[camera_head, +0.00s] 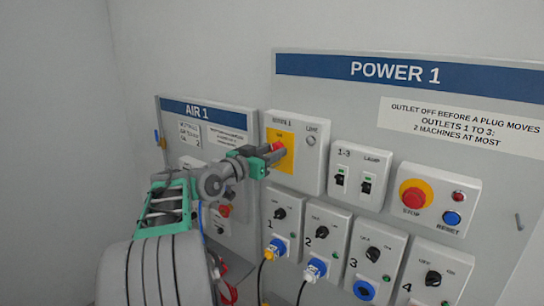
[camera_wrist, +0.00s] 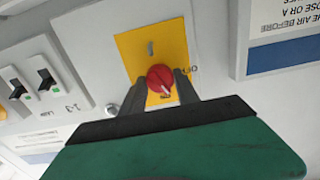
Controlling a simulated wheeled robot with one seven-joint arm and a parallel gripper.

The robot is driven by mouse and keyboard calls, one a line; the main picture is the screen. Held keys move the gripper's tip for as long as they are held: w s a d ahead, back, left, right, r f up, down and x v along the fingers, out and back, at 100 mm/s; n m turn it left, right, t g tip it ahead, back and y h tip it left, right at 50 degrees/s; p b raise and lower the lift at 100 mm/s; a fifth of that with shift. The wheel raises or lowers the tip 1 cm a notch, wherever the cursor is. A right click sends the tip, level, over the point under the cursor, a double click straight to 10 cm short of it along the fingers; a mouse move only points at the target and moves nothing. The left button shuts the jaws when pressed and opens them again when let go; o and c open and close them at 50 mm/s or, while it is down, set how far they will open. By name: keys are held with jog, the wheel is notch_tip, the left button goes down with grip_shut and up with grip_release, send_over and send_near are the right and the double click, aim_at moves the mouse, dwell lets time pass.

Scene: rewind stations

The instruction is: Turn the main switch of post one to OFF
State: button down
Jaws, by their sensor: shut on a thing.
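The main switch is a red rotary knob (camera_wrist: 160,78) on a yellow plate (camera_wrist: 178,45), on the white box (camera_head: 313,150) at the upper left of the POWER 1 panel (camera_head: 390,133). My gripper (camera_wrist: 160,86) has its two dark fingers on either side of the red knob and is shut on it. In the wrist view the knob's white mark points down towards a label by my gripper, and "OFF" is printed to the right. In the head view the knob (camera_head: 277,146) shows just past my gripper's tip.
Right of the main switch are a breaker box (camera_head: 360,172) and a box with a red STOP button (camera_head: 413,197) and a blue RESET button (camera_head: 452,218). Numbered outlets with black knobs and plugged cables sit below. The AIR 1 panel (camera_head: 228,119) is left.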

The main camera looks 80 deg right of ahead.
jog(key=n, duration=0.6)
jog(key=shift+r+n, duration=0.15)
jog(key=shift+n, duration=0.15)
jog(key=n+p, duration=0.2)
jog(key=n, duration=0.2)
jog(key=shift+n+p, duration=0.55)
jog(key=shift+n, duration=0.55)
jog(key=c, duration=0.9)
grip_release()
jog(key=shift+w+a, duration=0.1)
jog(key=shift+w, duration=0.05)
